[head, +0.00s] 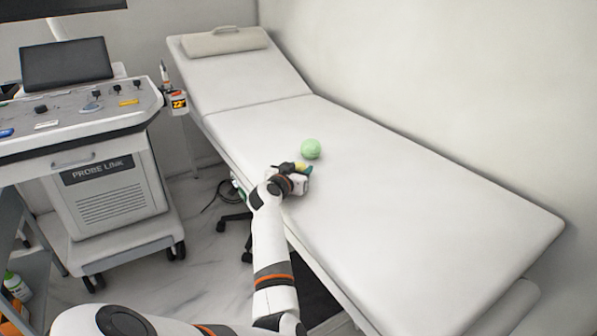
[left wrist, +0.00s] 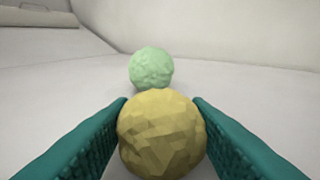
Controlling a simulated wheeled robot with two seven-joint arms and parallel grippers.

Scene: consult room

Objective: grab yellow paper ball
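The yellow paper ball (left wrist: 162,135) is a faceted, crumpled ball between the two teal fingers of my left gripper (left wrist: 160,118) in the left wrist view. Both fingers lie against its sides, so the gripper looks shut on it. Whether the ball touches the couch is hard to tell. My right gripper is not in view.
A light green ball (head: 311,149) lies on the white couch (head: 400,220) just beyond my left gripper; it also shows behind the yellow ball in the left wrist view (left wrist: 151,68). A pillow (head: 225,41) is at the far end. A machine cart (head: 110,195) stands left.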

